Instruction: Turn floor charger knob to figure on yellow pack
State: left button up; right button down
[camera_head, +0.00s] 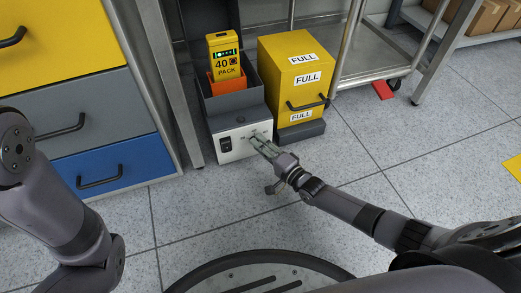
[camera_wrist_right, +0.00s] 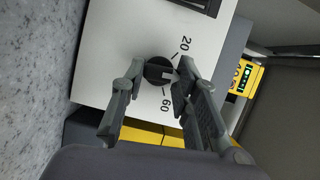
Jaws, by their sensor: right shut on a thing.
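The floor charger (camera_head: 229,150) has a white front panel with a black switch at left. The yellow pack (camera_head: 223,52), printed "40 PACK", stands in its orange-edged bay; the pack also shows in the right wrist view (camera_wrist_right: 252,78). The black knob (camera_wrist_right: 158,71) sits on the panel, with a pale mark pointing to picture right, between the printed "20" (camera_wrist_right: 184,43) and "60" (camera_wrist_right: 167,105). A finger covers the panel beyond the mark. My right gripper (camera_wrist_right: 160,67) is shut on the knob, one finger each side; it also shows in the head view (camera_head: 257,141). My left gripper is out of view.
A yellow box (camera_head: 276,69) with "FULL" labels and a black handle stands right of the charger. A drawer cabinet (camera_head: 99,97) stands left. A metal rack (camera_head: 369,62) is behind at right. The tiled floor (camera_head: 370,150) in front is clear.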

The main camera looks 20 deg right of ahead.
jog(key=shift+d+f+m, duration=0.1)
jog(key=shift+f+m, duration=0.05)
jog(key=shift+m, duration=0.25)
jog(key=shift+b, duration=0.3)
jog(key=c, duration=1.2)
grip_release()
jog(key=shift+c, duration=0.2)
jog(key=v, duration=1.2)
jog(key=shift+f, duration=0.2)
